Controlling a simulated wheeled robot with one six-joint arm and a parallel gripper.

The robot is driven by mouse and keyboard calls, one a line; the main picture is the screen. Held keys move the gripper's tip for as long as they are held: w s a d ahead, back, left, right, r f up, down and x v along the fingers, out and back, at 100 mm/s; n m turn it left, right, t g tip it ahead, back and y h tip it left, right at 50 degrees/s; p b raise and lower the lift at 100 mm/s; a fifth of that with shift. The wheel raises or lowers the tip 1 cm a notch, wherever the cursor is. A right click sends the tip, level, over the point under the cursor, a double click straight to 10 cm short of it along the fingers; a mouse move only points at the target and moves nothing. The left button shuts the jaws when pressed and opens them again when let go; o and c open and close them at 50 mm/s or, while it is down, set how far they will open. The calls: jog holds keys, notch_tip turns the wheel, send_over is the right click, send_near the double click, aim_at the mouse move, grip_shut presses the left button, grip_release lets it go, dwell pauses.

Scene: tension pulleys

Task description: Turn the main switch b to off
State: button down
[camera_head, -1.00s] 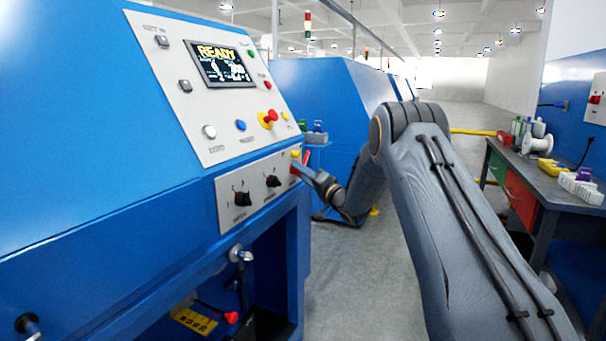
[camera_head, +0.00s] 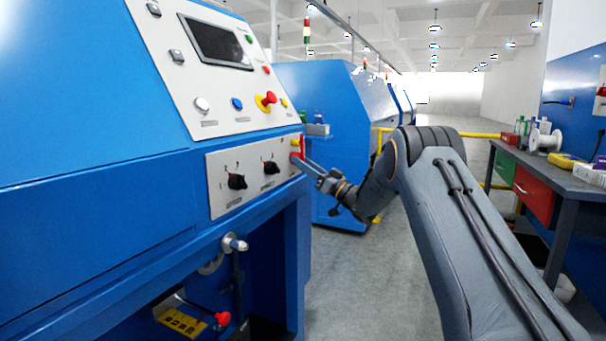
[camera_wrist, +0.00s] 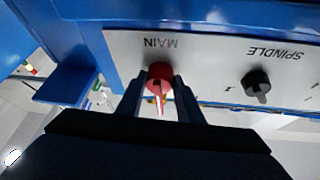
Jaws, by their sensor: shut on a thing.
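The main switch is a red rotary knob on a yellow plate at the right end of the lower grey panel (camera_head: 222,202). In the wrist view the red knob (camera_wrist: 159,76) sits under the label MAIN, seen upside down. My gripper (camera_wrist: 160,92) has one finger on each side of the knob and is shut on it. In the head view my gripper (camera_head: 303,160) reaches the panel's right end from the right and partly hides the switch. The screen (camera_head: 215,42) on the upper panel is dark.
Black selector knobs (camera_head: 237,182) sit left of the main switch; the SPINDLE knob (camera_wrist: 257,85) is beside it. A red emergency button (camera_head: 267,99) is above. A workbench (camera_head: 570,200) with spools stands at the right. The floor between is clear.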

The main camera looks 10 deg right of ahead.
jog(key=n+g+y+b, duration=0.1)
jog(key=n+b, duration=0.1)
jog(key=n, duration=0.1)
jog(key=n+g+y+b, duration=0.1)
jog(key=n+g+b, duration=0.1)
jog(key=n, duration=0.1)
jog(key=n+g+y+b, duration=0.1)
jog(key=n+b, duration=0.1)
jog(key=shift+w+d+f+n+g, duration=0.2)
jog(key=shift+w+n+g, duration=0.1)
jog(key=shift+n+g, duration=0.1)
jog(key=n+g+b, duration=0.2)
jog(key=n, duration=0.1)
jog(key=n+b, duration=0.1)
jog(key=shift+w+r+n+g+y, duration=0.1)
jog(key=shift+r+n+g+y, duration=0.2)
jog(key=shift+g, duration=0.1)
jog(key=c, duration=1.2)
grip_release()
jog(key=shift+d, duration=0.1)
jog(key=shift+p+v, duration=0.55)
jog(key=shift+v, duration=3.3)
